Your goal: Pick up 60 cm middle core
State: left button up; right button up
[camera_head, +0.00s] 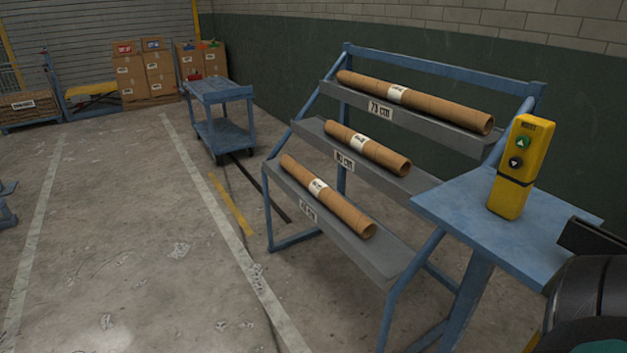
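A blue rack with three sloped grey shelves stands right of centre, with one brown cardboard core on each. The middle core (385,158) lies on the middle shelf (308,130), with a white label around it; the shelf tag appears to read 60 cm. The longer top core (440,107) lies by a 73 cm tag. The lower core (345,212) lies by a tag too blurred to read surely. All three are apart from my arms. My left gripper is out of view.
A blue stand (460,208) at the rack's right front bears an upright yellow control box (518,165) with arrow buttons. A blue cart (220,92) stands behind left. Cardboard boxes (160,73) are stacked at the back.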

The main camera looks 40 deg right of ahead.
aim_at(361, 223)
jog(key=i+j+z, duration=0.1)
jog(key=i+z, duration=0.15)
jog(key=i, duration=1.1)
jog(key=i+z, duration=0.4)
jog(key=i, duration=0.2)
jog(key=i+j+z, duration=0.15)
jog(key=i+z, duration=0.2)
jog(key=i, duration=0.25)
jog(key=i+l+z, duration=0.1)
jog(key=i+z, duration=0.15)
jog(key=z, duration=0.2)
jog(key=i+z, duration=0.25)
jog(key=z, duration=0.15)
jog(key=i+z, duration=0.2)
jog(key=z, duration=0.25)
jog(key=i+j+z, duration=0.15)
jog(key=i+z, duration=0.25)
